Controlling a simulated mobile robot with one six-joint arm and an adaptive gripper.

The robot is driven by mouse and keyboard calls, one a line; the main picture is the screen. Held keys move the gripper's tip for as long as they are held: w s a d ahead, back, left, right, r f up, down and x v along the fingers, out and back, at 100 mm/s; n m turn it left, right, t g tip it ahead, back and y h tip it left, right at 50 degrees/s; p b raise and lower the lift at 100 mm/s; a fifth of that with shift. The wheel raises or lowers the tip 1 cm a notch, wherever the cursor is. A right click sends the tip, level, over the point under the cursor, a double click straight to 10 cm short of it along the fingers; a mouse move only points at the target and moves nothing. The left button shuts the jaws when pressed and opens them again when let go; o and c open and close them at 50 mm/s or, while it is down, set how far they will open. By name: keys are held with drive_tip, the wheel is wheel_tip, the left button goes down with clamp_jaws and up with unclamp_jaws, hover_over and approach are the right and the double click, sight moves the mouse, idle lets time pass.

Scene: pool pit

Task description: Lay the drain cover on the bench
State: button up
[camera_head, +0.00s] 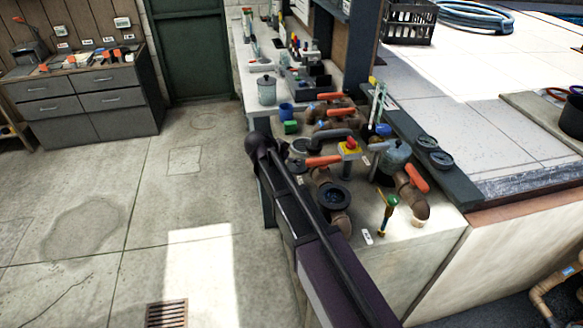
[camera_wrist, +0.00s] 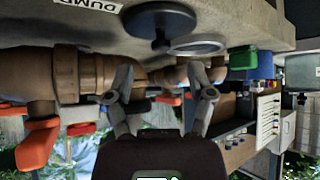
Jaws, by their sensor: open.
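A black round piece with a central hub (camera_head: 334,195), perhaps the drain cover, shows among the pipes on the pale counter in the head view. In the wrist view, which is upside down, a dark disc with a stem and knob (camera_wrist: 160,20) stands on the counter surface, next to a grey ring (camera_wrist: 197,45). I cannot tell surely whether these views show one object. My gripper (camera_wrist: 165,96) is open, its two grey fingers apart with nothing between them, facing brown pipes. In the head view my arm hides where its fingertips are.
Brown pipes with red handles (camera_head: 417,177) crowd the counter (camera_head: 410,255). A green block (camera_head: 291,127) and blue cup (camera_head: 286,110) stand behind. A white bench (camera_head: 253,97) continues beyond. A drawer bench (camera_head: 80,88) stands far left. The floor left is mostly clear, with a rusty grate (camera_head: 166,313).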

sight(295, 169)
drive_tip(key=shift+f, duration=0.1)
drive_tip(key=b+x, duration=0.2)
drive_tip(key=shift+d+f, duration=0.1)
drive_tip(key=shift+f, duration=0.2)
drive_tip(key=shift+b+x, duration=0.9)
drive_tip(key=shift+x, duration=0.4)
drive_tip(key=shift+r, duration=0.1)
clamp_jaws()
